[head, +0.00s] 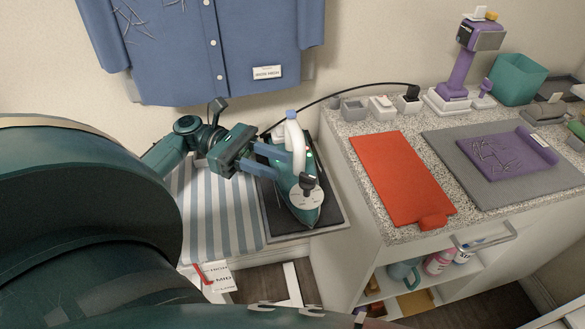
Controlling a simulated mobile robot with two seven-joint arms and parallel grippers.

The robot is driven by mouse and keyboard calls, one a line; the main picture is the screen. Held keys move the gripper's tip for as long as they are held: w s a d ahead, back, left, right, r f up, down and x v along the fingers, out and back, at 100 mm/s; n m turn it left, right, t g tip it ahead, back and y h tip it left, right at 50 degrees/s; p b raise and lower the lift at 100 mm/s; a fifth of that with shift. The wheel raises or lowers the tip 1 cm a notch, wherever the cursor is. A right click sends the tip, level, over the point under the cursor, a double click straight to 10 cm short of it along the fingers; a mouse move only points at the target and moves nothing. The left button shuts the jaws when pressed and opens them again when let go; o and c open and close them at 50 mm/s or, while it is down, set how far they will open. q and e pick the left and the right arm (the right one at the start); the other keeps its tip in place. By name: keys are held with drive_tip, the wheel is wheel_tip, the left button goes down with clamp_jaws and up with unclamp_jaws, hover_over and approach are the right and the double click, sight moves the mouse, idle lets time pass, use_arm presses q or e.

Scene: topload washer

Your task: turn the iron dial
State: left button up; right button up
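A green and white iron (298,170) stands on a dark mat (331,214) beside a striped ironing surface. Its round white dial (305,199), with a dark knob (308,183), is on the upper side near the front tip. My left gripper (275,161) reaches in from the left, level with the rear half of the iron. Its two blue fingers are apart, and their tips are close to the iron's left side. I cannot tell whether they touch it. The dial lies to the right of and below the fingertips in the picture. My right gripper is not visible.
A speckled counter (364,119) to the right holds a red board (401,177), a grey mat (450,142) with folded purple cloth (505,155), and a purple device (459,75). A black cable (345,87) runs behind the iron. A blue shirt (215,45) hangs on the wall.

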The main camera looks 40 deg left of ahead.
use_arm(q)
drive_tip(key=s+a, duration=0.1)
drive_tip(key=a, duration=0.6)
drive_tip(key=shift+s+b, duration=0.15)
drive_tip(key=shift+b, duration=0.25)
drive_tip(key=shift+d, duration=0.1)
